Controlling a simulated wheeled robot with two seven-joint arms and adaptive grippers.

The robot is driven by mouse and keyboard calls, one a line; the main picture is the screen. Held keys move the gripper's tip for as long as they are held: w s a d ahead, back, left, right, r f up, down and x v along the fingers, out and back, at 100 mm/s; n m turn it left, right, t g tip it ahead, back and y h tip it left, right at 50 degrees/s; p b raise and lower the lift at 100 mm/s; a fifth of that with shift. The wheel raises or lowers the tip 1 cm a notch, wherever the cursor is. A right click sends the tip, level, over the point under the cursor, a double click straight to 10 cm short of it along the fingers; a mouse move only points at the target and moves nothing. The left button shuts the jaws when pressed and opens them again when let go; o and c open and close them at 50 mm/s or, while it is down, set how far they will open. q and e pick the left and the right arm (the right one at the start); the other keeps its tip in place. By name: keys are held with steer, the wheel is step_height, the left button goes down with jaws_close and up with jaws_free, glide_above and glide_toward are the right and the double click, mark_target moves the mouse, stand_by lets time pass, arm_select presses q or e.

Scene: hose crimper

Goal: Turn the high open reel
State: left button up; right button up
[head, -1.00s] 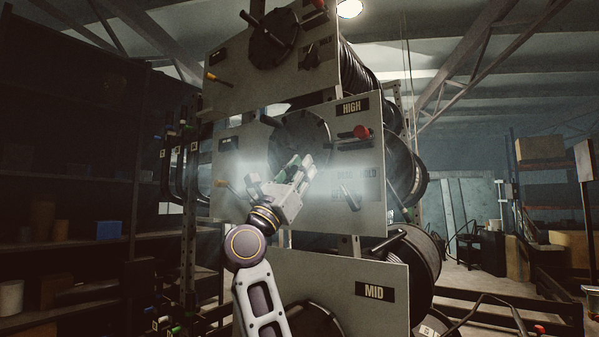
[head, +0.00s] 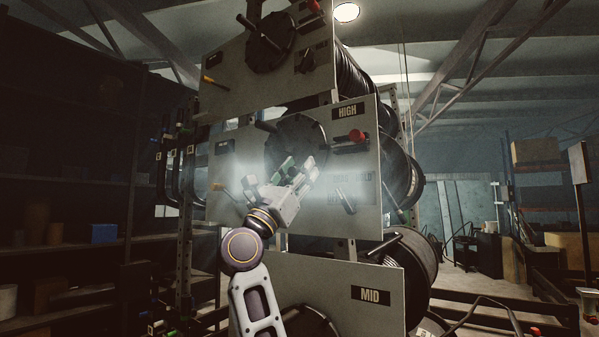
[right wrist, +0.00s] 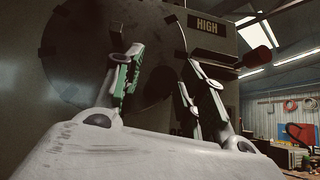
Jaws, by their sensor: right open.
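The high reel's panel (head: 367,188) stands upright in the middle of the head view, with a HIGH label (head: 347,112). The round dark disc of the high reel (head: 305,135) is on its face, and a lever with a red knob (head: 356,136) sticks out to the disc's right. My right gripper (head: 297,168) is open and empty in front of the disc's lower part. In the right wrist view, the open fingers (right wrist: 160,90) stand before the disc (right wrist: 75,50), and the red knob (right wrist: 257,57) is to their right. I cannot tell whether the fingers touch anything. My left gripper is not in view.
A top panel (head: 235,80) with its own disc is above, and a MID panel (head: 320,280) is below. A short black handle (head: 345,201) sticks out at the lower right of the high panel. Dark shelves (head: 60,160) stand on the left.

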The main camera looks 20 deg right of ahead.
steer(key=v, duration=1.1)
steer(key=shift+a+f, duration=0.2)
steer(key=shift+s, duration=0.1)
stand_by(0.5)
